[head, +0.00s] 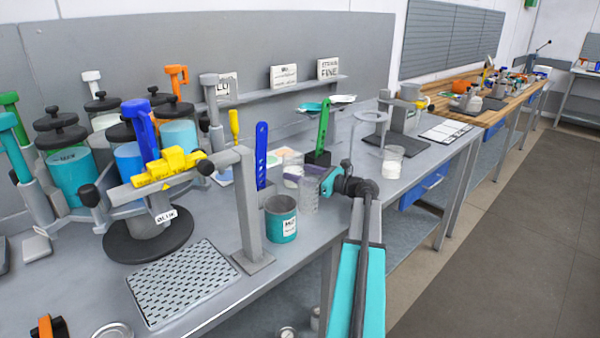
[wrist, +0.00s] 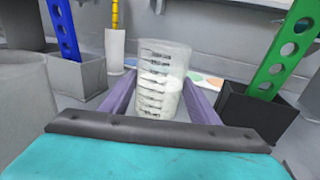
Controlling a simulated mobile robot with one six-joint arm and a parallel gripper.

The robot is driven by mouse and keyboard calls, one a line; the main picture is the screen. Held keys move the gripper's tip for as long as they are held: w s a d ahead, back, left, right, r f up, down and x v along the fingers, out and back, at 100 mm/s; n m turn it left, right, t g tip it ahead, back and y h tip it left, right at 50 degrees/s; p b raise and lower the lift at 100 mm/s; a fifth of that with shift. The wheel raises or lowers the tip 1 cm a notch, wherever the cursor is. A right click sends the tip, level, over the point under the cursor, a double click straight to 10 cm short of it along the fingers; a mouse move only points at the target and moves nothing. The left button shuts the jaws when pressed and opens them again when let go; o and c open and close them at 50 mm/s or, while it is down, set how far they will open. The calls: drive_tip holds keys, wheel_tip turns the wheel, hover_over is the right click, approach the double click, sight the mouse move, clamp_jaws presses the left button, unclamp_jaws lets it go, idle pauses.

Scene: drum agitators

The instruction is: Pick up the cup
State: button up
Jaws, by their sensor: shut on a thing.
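A clear cup with dark graduation marks (wrist: 160,82) stands upright between the purple fingers of my gripper (wrist: 161,104) in the wrist view. White shows in or through its lower part; I cannot tell which. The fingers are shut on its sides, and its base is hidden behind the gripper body. In the head view the cup (head: 309,196) is at the left of my gripper (head: 322,180), over the grey bench. I cannot tell whether it touches the bench.
A teal labelled can (head: 281,219) and a grey post stand close on the left. Holders with a blue perforated strip (head: 262,155) and a green one (head: 323,125) flank the cup. A drum carousel fills the left.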

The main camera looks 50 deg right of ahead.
sight(303, 164)
drive_tip(key=shift+r, duration=0.3)
drive_tip(key=shift+r+b, duration=0.3)
drive_tip(key=shift+r, duration=1.1)
drive_tip(key=shift+b+v, duration=1.15)
drive_tip(key=shift+v, duration=7.8)
drive_tip(key=shift+s, duration=0.1)
